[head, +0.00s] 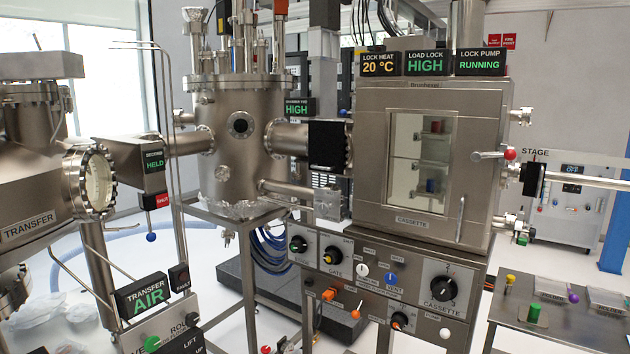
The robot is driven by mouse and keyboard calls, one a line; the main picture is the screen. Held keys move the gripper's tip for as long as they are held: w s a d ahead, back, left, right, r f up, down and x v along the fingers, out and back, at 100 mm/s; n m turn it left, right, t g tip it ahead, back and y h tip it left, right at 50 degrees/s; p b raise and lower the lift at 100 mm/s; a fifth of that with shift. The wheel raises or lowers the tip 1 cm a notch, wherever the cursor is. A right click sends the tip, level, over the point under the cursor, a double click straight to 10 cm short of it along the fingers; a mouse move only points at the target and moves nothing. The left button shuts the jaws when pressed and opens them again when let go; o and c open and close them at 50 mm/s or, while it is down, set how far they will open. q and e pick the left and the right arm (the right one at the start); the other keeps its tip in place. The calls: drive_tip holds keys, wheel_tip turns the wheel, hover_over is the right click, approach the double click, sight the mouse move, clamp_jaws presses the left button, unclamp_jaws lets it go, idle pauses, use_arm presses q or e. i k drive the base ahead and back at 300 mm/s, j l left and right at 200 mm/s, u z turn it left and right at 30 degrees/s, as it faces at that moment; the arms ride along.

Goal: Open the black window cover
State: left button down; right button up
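I cannot tell for certain which part is the black window cover. A small round port with a dark face (240,125) sits on the front of the tall steel chamber (247,165) at the centre left. A flat black square block (327,147) sits on the pipe between that chamber and the cassette load lock (488,140). The load lock's door has a clear rectangular window (422,150), uncovered, with shelves and small red and blue items behind it. Neither of my grippers shows in the head view.
A control panel (380,285) with knobs stands below the load lock. A steel side table (565,312) holds small parts at the lower right. A transfer vessel (40,220) and the TRANSFER AIR sign (145,292) fill the left side. A rod sticks out right of the load lock.

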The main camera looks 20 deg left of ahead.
sight(326, 136)
drive_tip(key=i+j+u, duration=0.1)
drive_tip(key=i+u, duration=0.25)
drive_tip(key=i, duration=0.5)
drive_tip(key=i+l+u, duration=0.15)
drive_tip(key=i+u, duration=0.2)
drive_tip(key=i, duration=0.5)
